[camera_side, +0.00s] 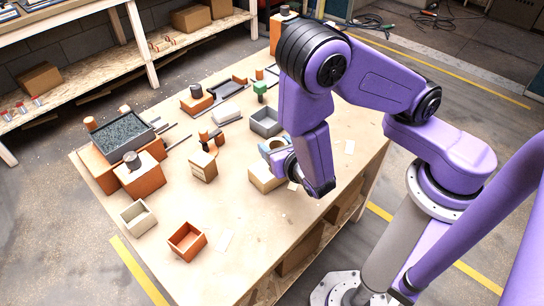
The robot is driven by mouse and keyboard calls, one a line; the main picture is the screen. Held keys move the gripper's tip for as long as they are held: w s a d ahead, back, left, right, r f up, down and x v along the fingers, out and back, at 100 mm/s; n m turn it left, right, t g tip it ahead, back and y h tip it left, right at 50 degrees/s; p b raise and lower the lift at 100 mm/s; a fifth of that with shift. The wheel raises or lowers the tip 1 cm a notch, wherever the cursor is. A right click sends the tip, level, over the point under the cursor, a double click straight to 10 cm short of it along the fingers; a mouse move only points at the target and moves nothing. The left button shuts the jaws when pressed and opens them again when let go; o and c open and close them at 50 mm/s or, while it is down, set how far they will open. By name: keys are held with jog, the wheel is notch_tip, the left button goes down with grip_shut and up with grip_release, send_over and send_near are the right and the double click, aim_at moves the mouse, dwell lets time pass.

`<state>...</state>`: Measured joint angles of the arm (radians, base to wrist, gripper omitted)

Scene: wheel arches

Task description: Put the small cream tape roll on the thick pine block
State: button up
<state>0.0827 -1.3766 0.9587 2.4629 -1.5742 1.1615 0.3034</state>
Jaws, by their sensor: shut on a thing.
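My gripper (279,162) is low over the right part of the table, pointing down and partly hidden by my purple arm. I cannot tell whether the roll touches the block.
A grey open box (265,122) stands just behind the gripper. An orange box (187,241) and a cream box (138,218) are at front left. The front table area is mostly clear.

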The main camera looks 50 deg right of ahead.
jog(key=shift+w+a+f, duration=0.1)
jog(key=shift+w+f, duration=0.3)
jog(key=shift+f, duration=0.05)
jog(key=shift+w+a+f, duration=0.1)
jog(key=shift+w+f, duration=0.1)
jog(key=shift+f, duration=1.6)
jog(key=shift+f, duration=0.15)
jog(key=o, duration=1.1)
jog(key=shift+c, duration=0.2)
